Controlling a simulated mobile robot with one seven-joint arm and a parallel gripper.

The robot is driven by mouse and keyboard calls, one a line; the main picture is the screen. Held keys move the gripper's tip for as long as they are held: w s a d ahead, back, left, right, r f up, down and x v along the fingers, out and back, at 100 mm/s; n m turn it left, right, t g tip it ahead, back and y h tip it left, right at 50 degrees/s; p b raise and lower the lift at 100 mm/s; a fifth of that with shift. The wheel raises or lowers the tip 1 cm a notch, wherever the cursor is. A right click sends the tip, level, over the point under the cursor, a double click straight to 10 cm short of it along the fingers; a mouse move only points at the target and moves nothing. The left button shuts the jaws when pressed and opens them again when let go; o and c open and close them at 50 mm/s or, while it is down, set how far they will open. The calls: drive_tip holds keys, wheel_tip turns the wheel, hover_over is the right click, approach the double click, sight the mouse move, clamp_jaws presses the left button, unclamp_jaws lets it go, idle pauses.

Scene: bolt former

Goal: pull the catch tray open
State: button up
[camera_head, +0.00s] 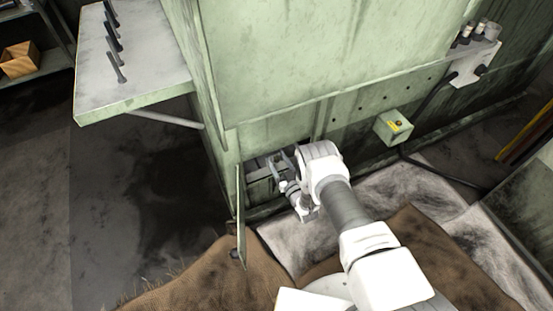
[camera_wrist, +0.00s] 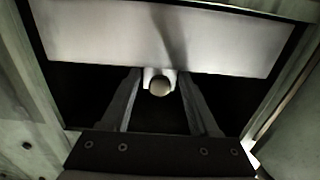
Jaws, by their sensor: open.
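The catch tray (camera_wrist: 110,35) shows in the wrist view as a pale grey flat front inside a dark opening. A small rounded knob (camera_wrist: 159,86) sticks out at its lower middle. My gripper (camera_wrist: 160,76) is open, with one finger on each side of the knob and dark gaps between. I cannot tell whether the fingertips touch the tray front. In the head view, my gripper (camera_head: 282,165) reaches into the low opening of the green machine, and my wrist hides much of the tray.
A narrow green door (camera_head: 241,205) stands swung open at the left of the opening. A green shelf (camera_head: 135,60) with several upright bolts juts out above left. A small green box (camera_head: 393,127) sits on the machine to the right. Brown cloth (camera_head: 190,285) covers the floor in front.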

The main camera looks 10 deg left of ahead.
clamp_jaws()
idle(1.4)
